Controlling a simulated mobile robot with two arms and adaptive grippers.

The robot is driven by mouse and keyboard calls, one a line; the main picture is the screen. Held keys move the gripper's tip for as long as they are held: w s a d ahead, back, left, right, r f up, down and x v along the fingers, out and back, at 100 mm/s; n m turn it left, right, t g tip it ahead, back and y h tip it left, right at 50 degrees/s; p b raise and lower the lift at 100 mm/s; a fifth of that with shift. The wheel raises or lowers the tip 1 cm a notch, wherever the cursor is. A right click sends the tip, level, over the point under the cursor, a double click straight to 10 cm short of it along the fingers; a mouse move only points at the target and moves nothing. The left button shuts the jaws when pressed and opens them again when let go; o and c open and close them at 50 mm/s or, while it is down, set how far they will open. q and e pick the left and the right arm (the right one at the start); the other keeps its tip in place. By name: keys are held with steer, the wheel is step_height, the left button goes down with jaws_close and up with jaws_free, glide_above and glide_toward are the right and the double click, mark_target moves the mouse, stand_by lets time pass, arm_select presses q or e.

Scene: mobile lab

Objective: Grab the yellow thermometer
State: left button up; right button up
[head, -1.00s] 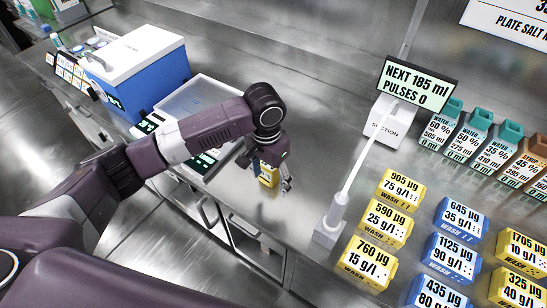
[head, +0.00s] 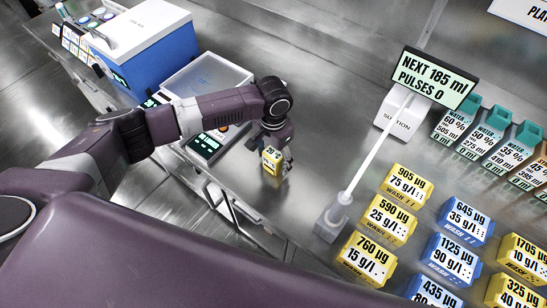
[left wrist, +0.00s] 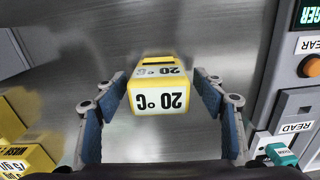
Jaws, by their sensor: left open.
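The yellow thermometer (head: 271,161) is a small yellow block with white faces reading 20 °C. It stands on the metal bench in the head view, right under my left gripper (head: 276,163). In the left wrist view the thermometer (left wrist: 158,98) sits between the two blue-padded fingers of my left gripper (left wrist: 160,112). The fingers are open, with a gap visible on each side of it. My right gripper is not in view.
A control panel with buttons (head: 205,143) and a clear-lidded tray (head: 207,75) are close left of the gripper. A suction stand (head: 404,115) and yellow and blue labelled blocks (head: 390,215) stand to the right. The bench edge is nearby.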

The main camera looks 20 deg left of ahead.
arm_select(q)
steer(key=shift+f, duration=0.15)
steer(key=c, duration=1.3)
